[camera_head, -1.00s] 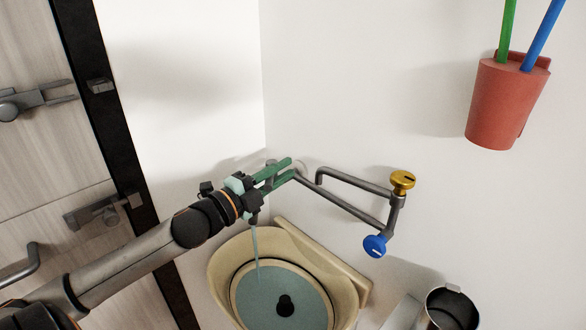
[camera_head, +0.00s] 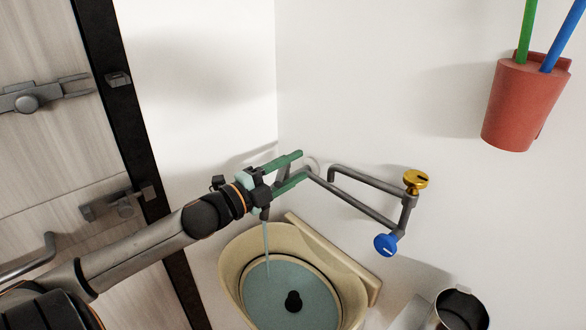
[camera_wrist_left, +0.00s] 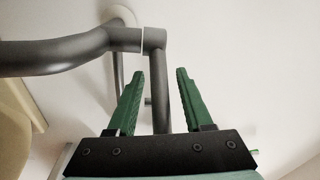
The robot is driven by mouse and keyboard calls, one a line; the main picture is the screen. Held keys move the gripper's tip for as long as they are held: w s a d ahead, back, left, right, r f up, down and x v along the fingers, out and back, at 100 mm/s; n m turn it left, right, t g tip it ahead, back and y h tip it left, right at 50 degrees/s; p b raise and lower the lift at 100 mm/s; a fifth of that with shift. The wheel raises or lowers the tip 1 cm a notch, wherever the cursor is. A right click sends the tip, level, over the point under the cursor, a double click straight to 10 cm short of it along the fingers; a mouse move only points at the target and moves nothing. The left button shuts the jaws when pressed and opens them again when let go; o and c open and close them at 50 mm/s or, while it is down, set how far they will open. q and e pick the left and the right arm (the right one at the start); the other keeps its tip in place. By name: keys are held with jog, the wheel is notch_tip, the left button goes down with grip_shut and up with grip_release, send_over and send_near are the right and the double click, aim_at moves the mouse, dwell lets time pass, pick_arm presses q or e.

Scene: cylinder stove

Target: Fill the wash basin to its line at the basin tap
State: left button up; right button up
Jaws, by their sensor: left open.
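The beige wash basin (camera_head: 233,262) stands in the corner at bottom centre in the head view. Bluish water (camera_head: 268,296) covers its bottom around a black knob-like piece (camera_head: 293,301). The fill line cannot be made out for sure. A thin stream (camera_head: 267,245) falls into the basin from beneath my left gripper. The grey tap pipework (camera_head: 350,205) is on the wall, with a yellow knob (camera_head: 416,180) and a blue knob (camera_head: 385,244). My left gripper (camera_head: 302,167) is open at the pipework's left end. In the left wrist view, a grey rod (camera_wrist_left: 159,95) shows between its green fingers.
A metal cup (camera_head: 460,308) stands at bottom right. A red holder (camera_head: 522,105) with a green and a blue stick hangs on the wall at upper right. A panelled door with grey latches (camera_head: 115,205) is at left. The wall above the tap is bare.

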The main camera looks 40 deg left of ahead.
pick_arm(q)
jog(key=v, duration=1.2)
jog(key=shift+s, duration=0.3)
pick_arm(e)
jog(key=shift+r, duration=0.15)
pick_arm(q)
jog(key=shift+f, duration=0.2)
dwell(1.3)
